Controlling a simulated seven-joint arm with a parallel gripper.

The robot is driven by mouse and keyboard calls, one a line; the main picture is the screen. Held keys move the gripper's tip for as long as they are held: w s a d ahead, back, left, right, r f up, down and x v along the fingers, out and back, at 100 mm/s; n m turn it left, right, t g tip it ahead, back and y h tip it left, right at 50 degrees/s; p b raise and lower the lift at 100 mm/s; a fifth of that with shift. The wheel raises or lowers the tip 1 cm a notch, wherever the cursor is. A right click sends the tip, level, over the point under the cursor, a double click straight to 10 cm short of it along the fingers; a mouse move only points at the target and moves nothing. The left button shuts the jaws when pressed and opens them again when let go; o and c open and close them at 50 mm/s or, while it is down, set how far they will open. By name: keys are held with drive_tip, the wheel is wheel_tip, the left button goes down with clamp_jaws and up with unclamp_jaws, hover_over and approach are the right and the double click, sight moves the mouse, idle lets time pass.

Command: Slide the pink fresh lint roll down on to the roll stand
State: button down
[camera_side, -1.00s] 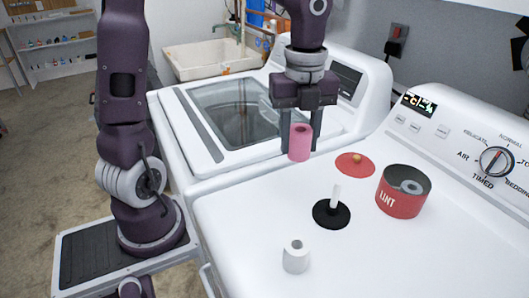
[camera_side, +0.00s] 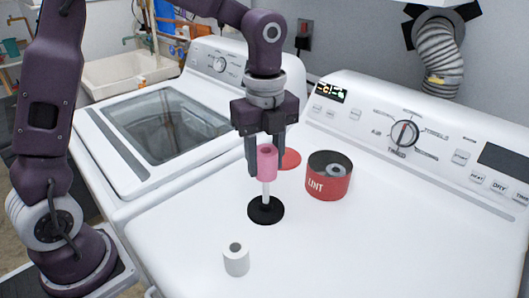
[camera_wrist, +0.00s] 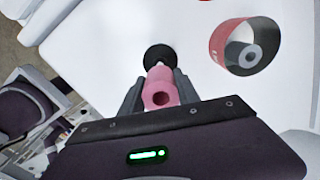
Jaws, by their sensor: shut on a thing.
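The pink lint roll (camera_side: 267,161) is upright between the fingers of my gripper (camera_side: 268,168), which is shut on it. It also shows in the wrist view (camera_wrist: 160,90), with its open end towards the camera. The roll stand has a black round base (camera_side: 266,211) and a white post (camera_side: 266,190). In the side view the roll is above the base, with the post showing below its lower end. Whether the post top is inside the roll is hidden. In the wrist view the black base (camera_wrist: 158,54) shows just beyond the roll.
A red tin marked LINT (camera_side: 328,184) with a grey roll inside stands right of the stand. Its red lid (camera_side: 289,159) lies behind my gripper. A white roll (camera_side: 236,260) stands at the front. The white dryer top (camera_side: 350,250) is clear at the front right.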

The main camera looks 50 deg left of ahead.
sight(265, 177)
drive_tip(key=shift+f, duration=2.25)
idle(1.1)
drive_tip(key=c, duration=0.8)
unclamp_jaws()
wheel_tip(265, 177, up, 7)
drive_tip(key=shift+f, duration=0.15)
drive_tip(key=s+a+r+n+t, duration=0.2)
drive_tip(key=s+n, duration=0.8)
drive_tip(key=n, duration=0.1)
drive_tip(key=s+a+r+n+t, duration=0.3)
drive_tip(key=s+n, duration=0.7)
drive_tip(key=shift+s+a+n+t, duration=0.3)
drive_tip(key=shift+s+n, duration=0.05)
drive_tip(key=shift+n, duration=0.05)
